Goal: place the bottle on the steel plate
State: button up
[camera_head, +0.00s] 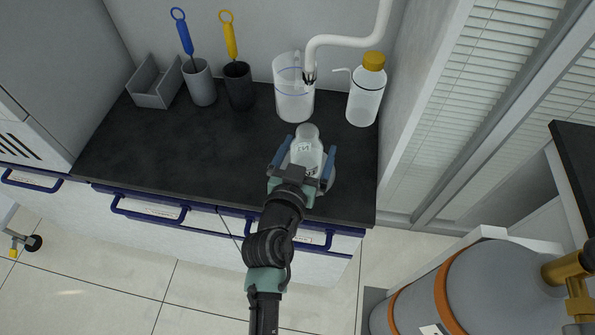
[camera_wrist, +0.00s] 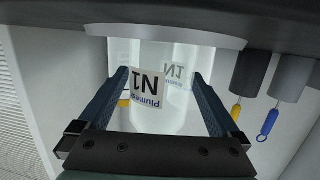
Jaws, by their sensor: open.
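The bottle (camera_head: 307,152) is translucent white with a label reading N1, and stands upright near the counter's front edge. In the wrist view, which is upside down, the bottle (camera_wrist: 148,115) fills the space between the fingers. The round steel plate (camera_head: 328,187) is mostly hidden under the bottle and my gripper. Its rim (camera_wrist: 218,39) shows in the wrist view, and the bottle's base appears to rest on it. My gripper (camera_head: 308,147) is open, with one finger on each side of the bottle; finger contact cannot be told.
Behind the bottle stand a clear beaker (camera_head: 292,103) under a white pipe (camera_head: 345,41) and a yellow-capped wash bottle (camera_head: 364,103). Brush holders (camera_head: 199,87) and a grey bin (camera_head: 154,87) stand at the back left. The counter's left half (camera_head: 160,150) is clear.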

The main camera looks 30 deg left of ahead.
jog(key=b+v, duration=0.1)
jog(key=v, duration=0.9)
jog(key=shift+s, duration=0.25)
